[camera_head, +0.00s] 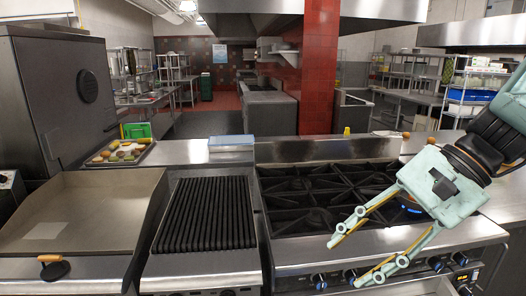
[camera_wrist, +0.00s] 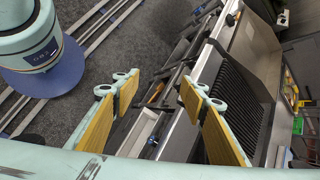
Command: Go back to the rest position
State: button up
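My gripper (camera_head: 346,262) is at the right of the head view, in front of and above the front edge of the stove (camera_head: 330,196). Its two fingers are spread wide, with nothing between them. In the wrist view the gripper (camera_wrist: 160,98) also shows two yellow-padded fingers apart and empty. Below it lie the stove front and the grey floor. My arm hides the right part of the stove.
A ribbed grill (camera_head: 206,214) and a flat griddle (camera_head: 85,208) stand left of the stove. A tray of food (camera_head: 120,152) lies on the back counter, beside a green box (camera_head: 137,130). A red pillar (camera_head: 319,70) rises behind the stove. Open floor shows in the wrist view.

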jog(key=s+d+r+n+t+h+p, duration=0.1)
jog(key=s+r+n+h, duration=0.2)
jog(key=s, duration=0.5)
jog(key=s+d+r+n+t+h, duration=0.2)
jog(key=s+r+n+h, duration=0.1)
jog(key=s+n+h, duration=0.2)
jog(key=shift+s+d+r+n+p, duration=0.2)
jog(key=shift+s+d+n+p, duration=0.15)
jog(key=shift+s+n, duration=0.95)
jog(key=shift+s+m, duration=0.25)
jog(key=shift+m, duration=0.05)
dwell(0.6)
